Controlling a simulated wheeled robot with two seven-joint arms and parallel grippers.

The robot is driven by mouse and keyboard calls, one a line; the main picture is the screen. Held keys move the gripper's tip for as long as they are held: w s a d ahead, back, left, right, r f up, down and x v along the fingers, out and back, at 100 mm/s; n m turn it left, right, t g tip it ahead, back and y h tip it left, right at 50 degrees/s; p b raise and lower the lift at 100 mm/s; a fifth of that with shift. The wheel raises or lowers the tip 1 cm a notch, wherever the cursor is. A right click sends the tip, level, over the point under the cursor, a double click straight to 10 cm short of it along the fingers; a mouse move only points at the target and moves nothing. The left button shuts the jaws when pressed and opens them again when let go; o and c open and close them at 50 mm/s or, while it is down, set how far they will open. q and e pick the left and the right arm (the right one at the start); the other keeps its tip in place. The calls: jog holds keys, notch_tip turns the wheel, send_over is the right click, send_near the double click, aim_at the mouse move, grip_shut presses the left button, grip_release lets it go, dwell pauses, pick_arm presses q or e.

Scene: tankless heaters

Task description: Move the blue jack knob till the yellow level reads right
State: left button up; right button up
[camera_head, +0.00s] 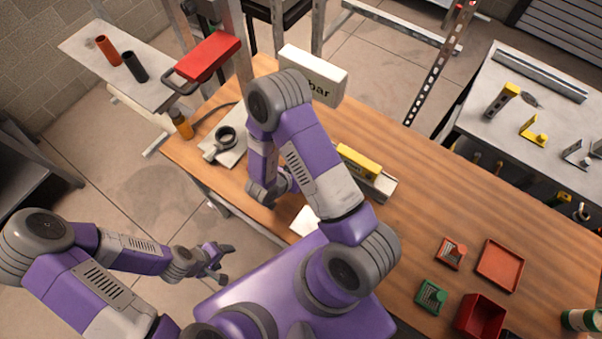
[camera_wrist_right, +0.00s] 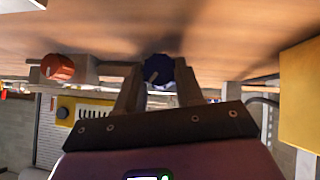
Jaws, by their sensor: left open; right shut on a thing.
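The yellow level (camera_head: 358,162) lies along a grey metal bar (camera_head: 378,186) on the wooden table in the head view, partly behind my right arm; its reading is too small to make out. In the right wrist view my right gripper (camera_wrist_right: 159,78) is shut on the blue jack knob (camera_wrist_right: 158,68), with one finger on each side. The knob has a pale pointer mark. In the head view the knob and right fingertips are hidden by my arm. My left gripper (camera_head: 218,262) is open and empty, left of the table's edge.
An orange-red knob (camera_wrist_right: 57,68) sits left of the blue one in the right wrist view. Red trays (camera_head: 500,264) and a green block (camera_head: 431,296) lie at the table's right. A white box sign (camera_head: 313,76) and an amber bottle (camera_head: 181,122) stand farther back. The table's right middle is clear.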

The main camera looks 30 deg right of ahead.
jog(key=t+b, duration=0.1)
jog(key=m+t+b, duration=0.1)
jog(key=b, duration=0.1)
jog(key=shift+s+f+y, duration=0.15)
jog(key=shift+f+y, duration=0.05)
jog(key=shift+y, duration=0.2)
jog(key=shift+s+m+t+b, duration=0.15)
jog(key=shift+m+t+b, duration=0.25)
jog(key=shift+t+b, duration=0.15)
jog(key=shift+r+t+y, duration=0.2)
jog(key=shift+t+y, duration=0.1)
jog(key=shift+t, duration=0.05)
jog(key=shift+m+t+p, duration=0.3)
jog(key=shift+m+p, duration=0.1)
jog(key=shift+p, duration=0.3)
jog(key=o, duration=0.8)
jog(key=shift+c, duration=0.2)
